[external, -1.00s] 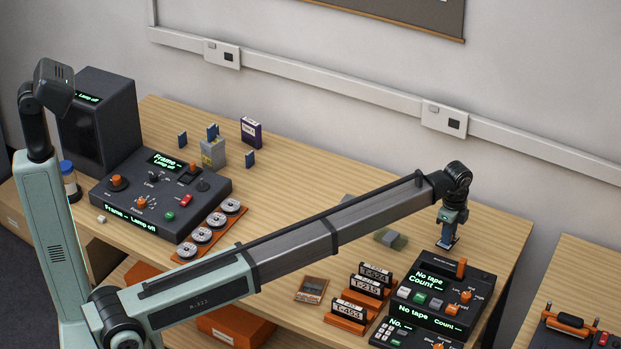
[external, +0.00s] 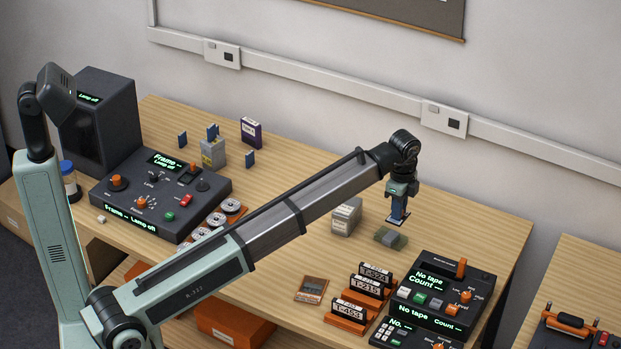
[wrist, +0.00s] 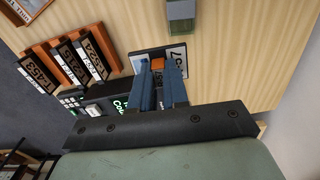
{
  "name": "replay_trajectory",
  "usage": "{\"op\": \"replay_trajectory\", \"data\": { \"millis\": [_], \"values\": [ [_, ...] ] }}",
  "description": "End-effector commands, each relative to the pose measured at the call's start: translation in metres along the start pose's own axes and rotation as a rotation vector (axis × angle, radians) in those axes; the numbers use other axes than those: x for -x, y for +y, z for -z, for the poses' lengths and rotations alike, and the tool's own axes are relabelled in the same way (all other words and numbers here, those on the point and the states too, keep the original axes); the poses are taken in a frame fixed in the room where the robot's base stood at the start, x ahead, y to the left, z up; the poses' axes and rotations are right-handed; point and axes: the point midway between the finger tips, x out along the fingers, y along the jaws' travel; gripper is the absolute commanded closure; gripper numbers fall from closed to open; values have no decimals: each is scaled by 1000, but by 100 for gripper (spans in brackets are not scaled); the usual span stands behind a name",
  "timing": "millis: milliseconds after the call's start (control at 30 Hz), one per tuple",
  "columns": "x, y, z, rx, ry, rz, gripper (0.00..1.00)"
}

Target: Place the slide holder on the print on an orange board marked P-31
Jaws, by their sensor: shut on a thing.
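My gripper (external: 397,216) is shut on a small flat piece with a dark frame, a white label and an orange part. This looks like the slide holder (wrist: 146,56), and it hangs in the air above the table between the blue fingers. In the external view it is a thin dark plate at the fingertips. The print on an orange board (external: 311,290) lies flat on the table, toward the front and left of my gripper. Its corner also shows at the top left of the wrist view (wrist: 28,8). Its marking is too small to read.
A green-grey pad with a block (external: 391,238) lies just below my gripper. A grey box (external: 346,216) stands to its left. Labelled cartridges in orange racks (external: 360,297) stand right of the print, beside a dark tape console (external: 445,290). Bare table surrounds the print's far side.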

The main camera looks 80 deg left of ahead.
Motion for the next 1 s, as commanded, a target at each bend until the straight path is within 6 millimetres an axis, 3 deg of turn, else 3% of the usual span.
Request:
{"op": "replay_trajectory", "data": {
  "millis": [33, 300, 500, 700, 1000],
  "values": [
    [-1, 29, -17, 5, 0, 1, 100],
    [-8, 121, -69, 23, 0, 1, 100],
    [-18, 184, -97, 30, 0, 0, 100],
    [-28, 223, -114, 37, 0, 0, 100],
    [-38, 241, -121, 49, 0, -1, 100]
  ]
}}
